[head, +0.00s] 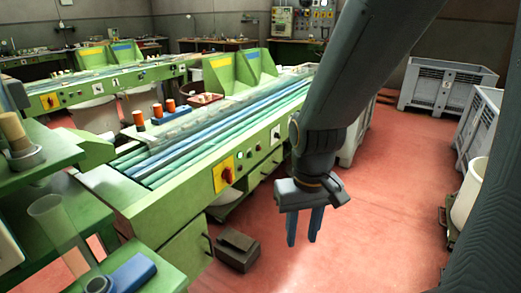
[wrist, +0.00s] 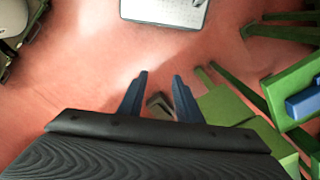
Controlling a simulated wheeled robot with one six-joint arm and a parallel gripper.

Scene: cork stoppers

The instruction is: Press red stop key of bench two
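My gripper (head: 302,242) hangs over the red floor to the right of the near green bench (head: 170,205), its fingers pointing down. The two blue fingers are apart with nothing held; the wrist view (wrist: 159,75) shows this too. On the bench front, left of my gripper, is a yellow plate with a red switch (head: 226,174). Small buttons (head: 239,168) sit beside it. A second green bench (head: 95,85) behind has its own yellow plate with a red knob (head: 50,101). No bench number is readable, and I cannot tell which control is the stop key.
A dark box (head: 237,250) lies on the floor by the near bench. Grey crates (head: 447,85) stand at right. A shelf with a glass cylinder (head: 62,235) and a blue block (head: 133,274) is at near left.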

